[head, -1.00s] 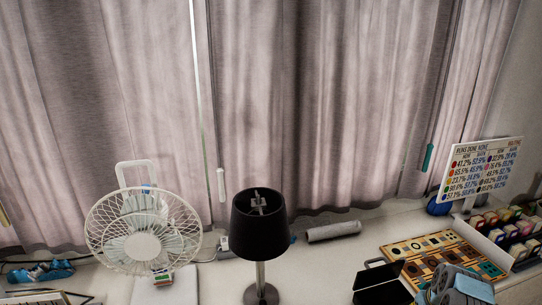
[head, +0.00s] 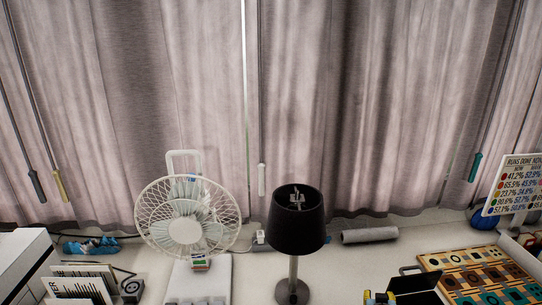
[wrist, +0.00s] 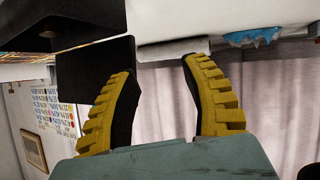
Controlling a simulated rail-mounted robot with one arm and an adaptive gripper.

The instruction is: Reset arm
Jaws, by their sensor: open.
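My gripper (wrist: 160,98) shows in the wrist view with two yellow ribbed fingers spread wide apart. It is open and nothing is between the fingers. The wrist picture is upside down, with the table edge along its top and the curtain below. In the head view only a small yellow and dark piece near the bottom edge, beside the black box, may be part of my gripper; I cannot tell for sure.
A white fan (head: 188,217) and a black lamp (head: 297,220) stand on the white table. A grey roll (head: 370,235) lies by the curtain (head: 330,100). A patterned tray (head: 440,262), a black box (head: 412,283) and a number board (head: 512,185) are at right. White holders with papers (head: 75,286) stand at left.

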